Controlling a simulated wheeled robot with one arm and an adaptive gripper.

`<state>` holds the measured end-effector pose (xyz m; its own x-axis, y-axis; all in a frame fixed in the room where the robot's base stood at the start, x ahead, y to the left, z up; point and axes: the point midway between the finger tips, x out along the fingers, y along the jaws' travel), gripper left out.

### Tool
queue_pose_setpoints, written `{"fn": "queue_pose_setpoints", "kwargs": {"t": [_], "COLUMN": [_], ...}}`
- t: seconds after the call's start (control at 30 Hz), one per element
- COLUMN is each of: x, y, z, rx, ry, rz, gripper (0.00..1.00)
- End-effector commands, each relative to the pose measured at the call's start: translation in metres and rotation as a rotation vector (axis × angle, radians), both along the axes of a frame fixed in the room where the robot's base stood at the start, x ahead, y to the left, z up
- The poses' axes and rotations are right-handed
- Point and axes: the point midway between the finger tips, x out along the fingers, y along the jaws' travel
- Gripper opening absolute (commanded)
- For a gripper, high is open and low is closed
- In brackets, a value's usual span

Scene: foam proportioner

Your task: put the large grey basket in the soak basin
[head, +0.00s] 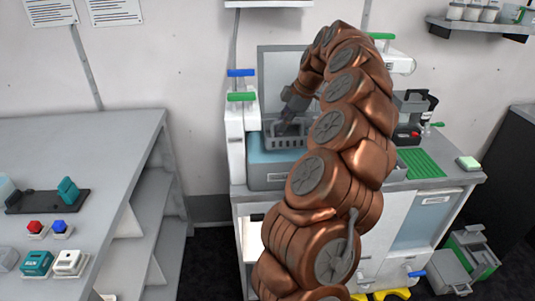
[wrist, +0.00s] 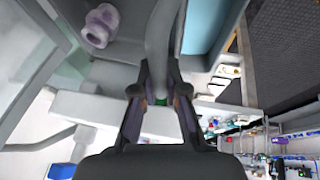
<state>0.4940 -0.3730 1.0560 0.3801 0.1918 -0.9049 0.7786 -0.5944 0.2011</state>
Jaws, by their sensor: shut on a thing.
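The large grey basket (head: 285,141) is at the soak basin, a grey tub (head: 268,180) with blue-tinted contents, in the head view. My gripper (head: 287,126) is shut on the basket from above. In the wrist view my gripper (wrist: 161,98) closes around a grey bar (wrist: 162,45) that looks like the basket's handle. A strip of the blue area (wrist: 203,28) shows beside it. The basket looks roughly upright over or inside the basin. I cannot tell whether it touches the bottom, and my arm hides the basin's right side.
Blue (head: 241,72) and green (head: 241,97) handles stand left of the basin. A green mat (head: 421,163) and a dark machine (head: 411,112) are to the right. A grey shelf unit (head: 95,140) fills the left, with a floor gap between.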

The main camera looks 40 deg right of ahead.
Motion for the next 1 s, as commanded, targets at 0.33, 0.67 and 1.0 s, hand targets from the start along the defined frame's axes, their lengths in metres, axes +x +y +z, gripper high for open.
{"fn": "queue_pose_setpoints", "kwargs": {"t": [0.33, 0.67, 1.0], "x": [-0.003, -0.003, -0.002], "y": [-0.004, -0.004, -0.001], "z": [-0.007, -0.014, -0.057], "rx": [-0.036, -0.057, -0.056], "ry": [-0.045, -0.077, -0.076], "rz": [-0.005, -0.006, -0.001], "gripper": [0.00, 0.00, 0.00]}}
